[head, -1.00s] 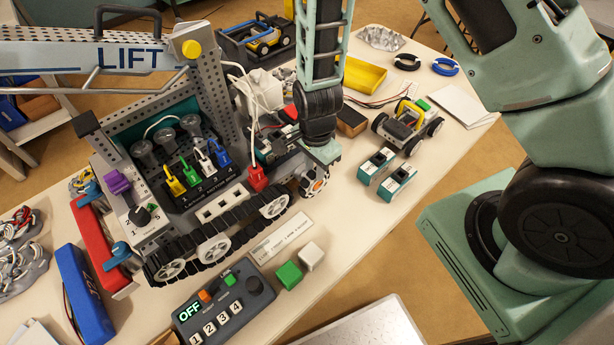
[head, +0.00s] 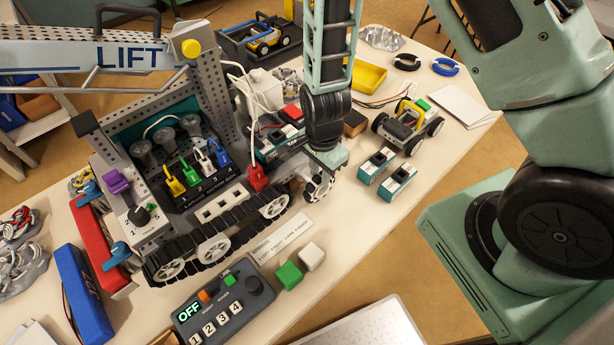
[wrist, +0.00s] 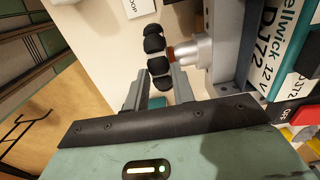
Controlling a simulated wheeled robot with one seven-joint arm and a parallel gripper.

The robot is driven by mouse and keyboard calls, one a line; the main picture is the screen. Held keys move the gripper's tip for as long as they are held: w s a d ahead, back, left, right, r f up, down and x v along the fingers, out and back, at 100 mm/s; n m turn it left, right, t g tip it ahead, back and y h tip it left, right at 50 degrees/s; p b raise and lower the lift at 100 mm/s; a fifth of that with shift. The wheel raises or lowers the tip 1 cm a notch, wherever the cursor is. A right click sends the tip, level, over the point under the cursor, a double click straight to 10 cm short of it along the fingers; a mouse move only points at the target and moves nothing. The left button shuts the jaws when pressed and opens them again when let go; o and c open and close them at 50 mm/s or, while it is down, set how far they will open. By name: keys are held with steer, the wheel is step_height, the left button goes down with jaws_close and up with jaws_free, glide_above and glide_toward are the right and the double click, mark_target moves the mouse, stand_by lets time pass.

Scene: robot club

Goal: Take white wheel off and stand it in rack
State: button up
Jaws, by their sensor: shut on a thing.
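The white wheel (head: 318,188), with a pale hub and black rollers round its rim, is at the table's front side, right of the tracked machine. My gripper (head: 326,168) reaches down from above and is shut on it. In the wrist view the black rollers of the wheel (wrist: 155,50) show between the two fingers of my gripper (wrist: 158,80). A silvery motor hub (wrist: 190,52) with a reddish-brown ring lies just right of the wheel. I cannot tell whether wheel and hub still touch.
The tracked machine (head: 215,245) is close on the left. Two teal-and-white blocks (head: 387,174) and a small wheeled buggy (head: 408,127) stand to the right. A control box (head: 225,305) and green and white cubes (head: 289,275) are in front. Some table is bare right of the cubes.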

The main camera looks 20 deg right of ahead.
steer(key=shift+s+d, duration=0.3)
steer(key=shift+s, duration=0.55)
stand_by(0.4)
steer(key=shift+r, duration=0.1)
steer(key=shift+r+p, duration=2.6)
steer(key=shift+r, duration=0.35)
steer(key=shift+f, duration=0.1)
